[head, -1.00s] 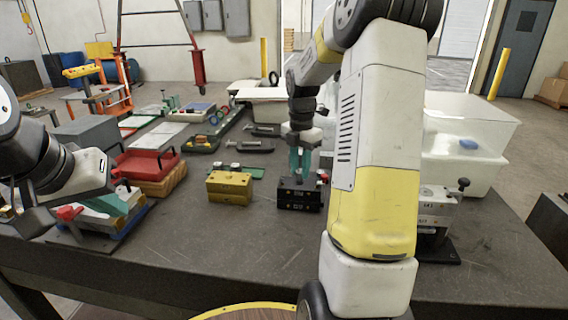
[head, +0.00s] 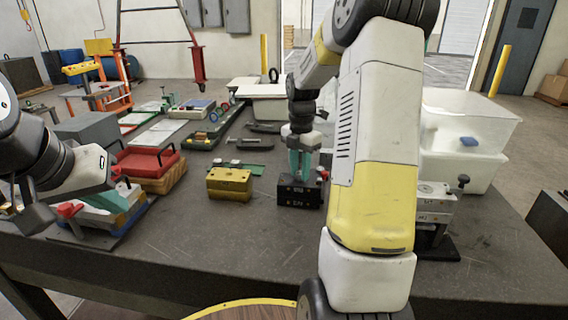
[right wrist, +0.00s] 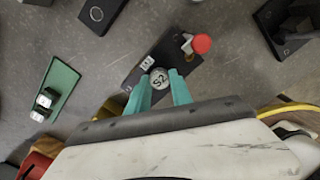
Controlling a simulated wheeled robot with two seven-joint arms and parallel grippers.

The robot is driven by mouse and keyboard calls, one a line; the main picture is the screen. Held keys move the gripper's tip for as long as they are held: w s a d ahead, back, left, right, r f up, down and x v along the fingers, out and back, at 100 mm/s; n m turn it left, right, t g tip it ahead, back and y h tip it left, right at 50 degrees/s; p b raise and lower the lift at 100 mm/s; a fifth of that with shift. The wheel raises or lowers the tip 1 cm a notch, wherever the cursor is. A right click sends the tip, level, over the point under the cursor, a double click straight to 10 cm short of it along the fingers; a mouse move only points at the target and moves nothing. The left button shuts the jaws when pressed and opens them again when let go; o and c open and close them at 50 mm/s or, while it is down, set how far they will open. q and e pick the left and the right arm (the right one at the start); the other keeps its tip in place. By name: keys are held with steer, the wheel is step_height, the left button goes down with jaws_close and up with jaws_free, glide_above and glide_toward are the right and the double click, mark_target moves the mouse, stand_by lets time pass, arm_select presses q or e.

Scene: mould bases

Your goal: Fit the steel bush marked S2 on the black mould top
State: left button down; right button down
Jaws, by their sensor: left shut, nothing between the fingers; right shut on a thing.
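The black mould (head: 299,193) stands on the bench right of the yellow mould (head: 230,184). Its dark top also shows in the right wrist view (right wrist: 187,65), with a red knob (right wrist: 201,44) at one end. My right gripper (right wrist: 160,84) has teal fingers on either side of the round steel bush marked S2 (right wrist: 159,77), and is shut on it. In the head view this gripper (head: 300,164) points down just over the black mould. I cannot tell if the bush touches it. My left gripper (head: 33,216) is shut and empty at the far left.
A green plate (right wrist: 56,88) with small metal parts lies near the yellow mould. Clear bins (head: 462,130) and a grey block stand (head: 435,212) are at right. The front bench is clear.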

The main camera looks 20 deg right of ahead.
steer(key=shift+f, duration=0.3)
steer(key=c, duration=1.1)
jaws_free()
steer(key=shift+o, duration=0.2)
steer(key=shift+r, duration=0.1)
step_height(320, 180, up, 8)
steer(key=shift+f, duration=0.15)
steer(key=s+a+r+m+t, duration=0.2)
steer(key=s+a+m, duration=0.2)
steer(key=s+m, duration=0.3)
steer(key=s+a+r+m+t+y, duration=0.1)
steer(key=s+a+r+m+t, duration=0.1)
steer(key=s+m, duration=0.6)
steer(key=s+a+r+m+t+y, duration=0.1)
steer(key=s+a+r+m+t, duration=0.1)
steer(key=s+a+m, duration=0.4)
steer(key=shift+s+a+r+m, duration=0.3)
steer(key=shift+s+r+m, duration=0.35)
steer(key=shift+s+m, duration=0.45)
